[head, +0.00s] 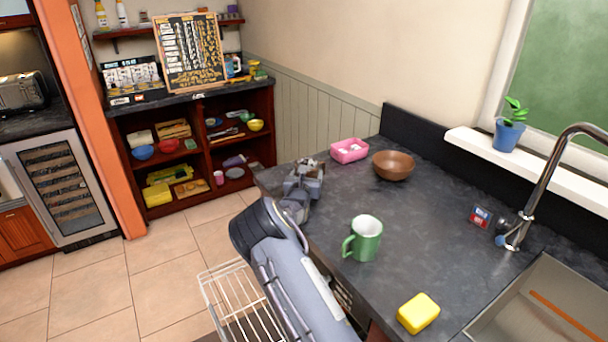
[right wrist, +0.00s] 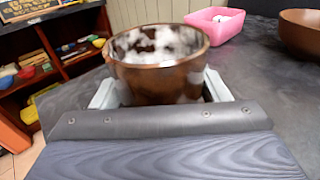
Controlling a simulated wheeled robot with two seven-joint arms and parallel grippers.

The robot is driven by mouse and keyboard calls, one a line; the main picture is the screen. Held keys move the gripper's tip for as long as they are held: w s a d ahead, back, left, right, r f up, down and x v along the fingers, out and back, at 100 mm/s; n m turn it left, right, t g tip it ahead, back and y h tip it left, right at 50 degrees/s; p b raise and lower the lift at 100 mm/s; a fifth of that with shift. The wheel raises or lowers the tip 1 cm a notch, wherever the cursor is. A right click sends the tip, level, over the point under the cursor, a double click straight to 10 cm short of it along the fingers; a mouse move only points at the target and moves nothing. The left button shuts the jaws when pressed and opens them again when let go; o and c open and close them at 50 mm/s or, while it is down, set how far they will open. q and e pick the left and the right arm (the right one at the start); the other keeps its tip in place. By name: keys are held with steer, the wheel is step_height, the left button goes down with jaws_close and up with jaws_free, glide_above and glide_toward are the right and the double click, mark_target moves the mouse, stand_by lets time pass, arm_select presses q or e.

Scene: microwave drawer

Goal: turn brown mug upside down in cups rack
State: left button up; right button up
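The brown mug (right wrist: 155,75), brown with pale patches, is upright between the two fingers of my right gripper (right wrist: 162,90) in the right wrist view. Its lower part is hidden behind the gripper. I cannot tell whether the fingers press on it or stand just beside it. In the head view my right gripper (head: 303,178) is over the far left end of the dark counter, and the mug is hard to make out there. A white wire rack (head: 240,300) sits low at the counter's left side, partly hidden by my arm. My left gripper is not in view.
A green mug (head: 367,240) stands on the counter (head: 430,230) right of my arm. A pink container (head: 349,151) and a brown bowl (head: 393,166) are beyond the gripper. A yellow sponge (head: 418,313) lies near the sink (head: 540,310). The counter's middle is clear.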

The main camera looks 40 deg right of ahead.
steer(key=shift+c, duration=1.4)
steer(key=shift+r, duration=0.2)
steer(key=shift+r+p, duration=2.55)
steer(key=shift+r, duration=2.35)
steer(key=shift+f+b, duration=0.15)
steer(key=shift+b, duration=0.15)
steer(key=m+b, duration=0.1)
steer(key=b, duration=0.2)
steer(key=m+b, duration=0.2)
steer(key=b, duration=0.1)
steer(key=m+b, duration=0.1)
steer(key=b, duration=0.3)
steer(key=shift+f+m+t, duration=0.3)
steer(key=shift+m, duration=0.1)
steer(key=shift+r+m, duration=0.15)
steer(key=shift+m, duration=0.15)
steer(key=shift+r, duration=0.3)
